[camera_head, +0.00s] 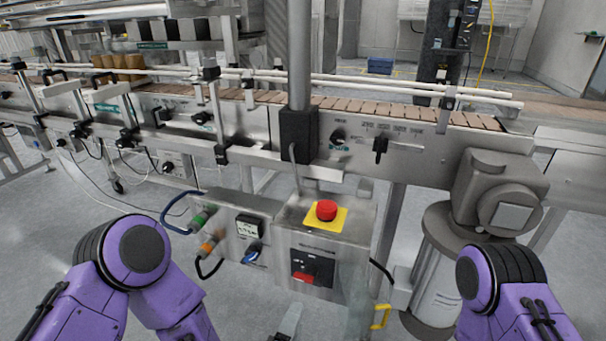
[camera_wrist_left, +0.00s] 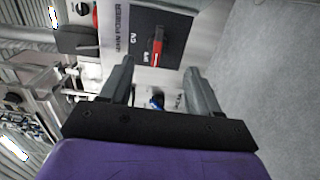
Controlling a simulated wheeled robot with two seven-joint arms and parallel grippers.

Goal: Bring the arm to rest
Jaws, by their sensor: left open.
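My left gripper (camera_wrist_left: 158,68) is open in the left wrist view. Its two grey fingers stand apart with nothing between them that I can see held. Beyond the fingers is the control box with its main power switch (camera_wrist_left: 157,50), which has a red handle. In the head view the same red-handled switch (camera_head: 304,277) is on the front of the steel control box (camera_head: 330,247). My left arm (camera_head: 137,255) comes in at the lower left, and a grey part of the left gripper (camera_head: 288,322) shows low in front of the box. My right arm (camera_head: 500,290) is at the lower right; its gripper is out of view.
A red emergency button (camera_head: 326,210) on a yellow plate tops the box. Cables and connectors (camera_head: 207,218) hang to its left. The conveyor (camera_head: 350,104) runs across behind. A grey motor unit (camera_head: 497,190) stands at the right, near my right arm. Floor (camera_head: 255,315) shows at the bottom.

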